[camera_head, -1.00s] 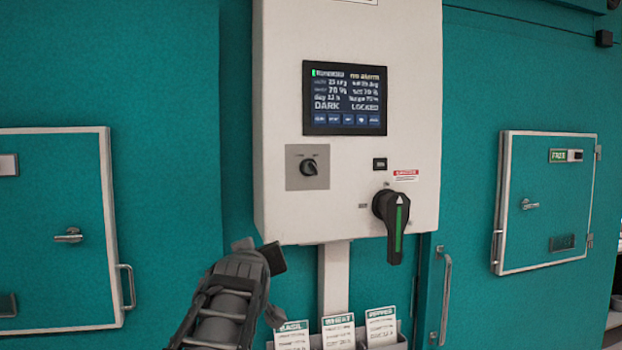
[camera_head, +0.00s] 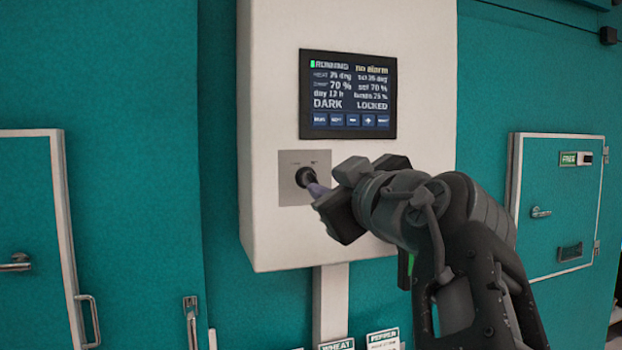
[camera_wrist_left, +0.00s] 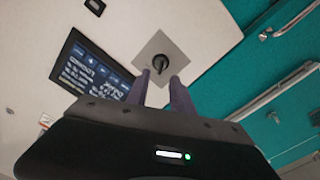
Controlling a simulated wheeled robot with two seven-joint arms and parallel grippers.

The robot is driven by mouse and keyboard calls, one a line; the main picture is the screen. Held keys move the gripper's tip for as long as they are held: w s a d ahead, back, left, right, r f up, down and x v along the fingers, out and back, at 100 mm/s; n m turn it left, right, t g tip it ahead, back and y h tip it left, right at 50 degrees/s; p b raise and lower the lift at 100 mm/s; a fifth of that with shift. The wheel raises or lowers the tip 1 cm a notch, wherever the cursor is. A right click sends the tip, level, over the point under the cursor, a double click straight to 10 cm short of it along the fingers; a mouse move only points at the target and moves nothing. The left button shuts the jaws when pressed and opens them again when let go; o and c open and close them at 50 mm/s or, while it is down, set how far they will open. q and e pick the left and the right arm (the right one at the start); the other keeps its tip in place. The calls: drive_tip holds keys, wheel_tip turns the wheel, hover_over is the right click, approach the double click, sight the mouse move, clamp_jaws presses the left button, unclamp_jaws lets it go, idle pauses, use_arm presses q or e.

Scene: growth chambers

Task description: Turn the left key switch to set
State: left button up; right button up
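The left key switch is a black knob (camera_head: 304,177) on a square grey plate (camera_head: 289,192) on the white control box (camera_head: 270,110). In the left wrist view the knob (camera_wrist_left: 160,64) sits beyond and between the fingertips on its grey plate (camera_wrist_left: 176,58). My left gripper (camera_head: 316,188) is in front of the switch, its fingers pointing at it and partly covering the plate. In the wrist view its two purple fingers (camera_wrist_left: 161,84) are spread apart with nothing between them; contact with the knob does not show. My right gripper is not in view.
The screen (camera_head: 347,95) above the switch reads "DARK" and "LOCKED". Labelled cards (camera_head: 383,340) stand below the box. Teal chamber doors (camera_head: 563,205) flank it.

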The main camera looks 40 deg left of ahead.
sight(316, 179)
use_arm(q)
drive_tip(key=p+x, duration=0.2)
drive_tip(key=x, duration=0.5)
drive_tip(key=shift+a, duration=0.15)
drive_tip(key=shift+w+a+f, duration=0.1)
drive_tip(key=shift+w+a, duration=0.15)
drive_tip(key=shift+a, duration=0.05)
drive_tip(key=shift+c, duration=0.2)
clamp_jaws()
